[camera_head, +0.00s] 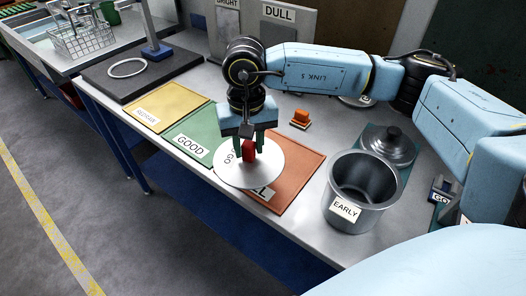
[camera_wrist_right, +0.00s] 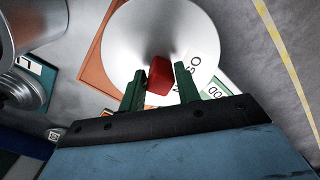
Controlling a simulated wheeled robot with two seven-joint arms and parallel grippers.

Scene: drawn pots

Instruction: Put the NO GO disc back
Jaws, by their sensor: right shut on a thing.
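A round silver disc (camera_head: 262,172) with a red knob (camera_head: 248,151) carries a white label partly hidden, on which I read "GO". My right gripper (camera_head: 248,146) has its green fingers on either side of the knob and is shut on it. In the right wrist view the disc (camera_wrist_right: 150,30) and the knob (camera_wrist_right: 159,76) show between the fingers. The disc is level or nearly so, over the seam of the green GOOD mat (camera_head: 192,137) and the orange mat (camera_head: 300,170); its height above them is unclear. My left gripper is out of view.
A pot (camera_head: 362,185) marked EARLY stands right of the orange mat, with a lid (camera_head: 388,143) behind it. A yellow mat (camera_head: 168,106), a dark stand (camera_head: 140,75) with a ring and DULL panel (camera_head: 279,25) are farther back.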

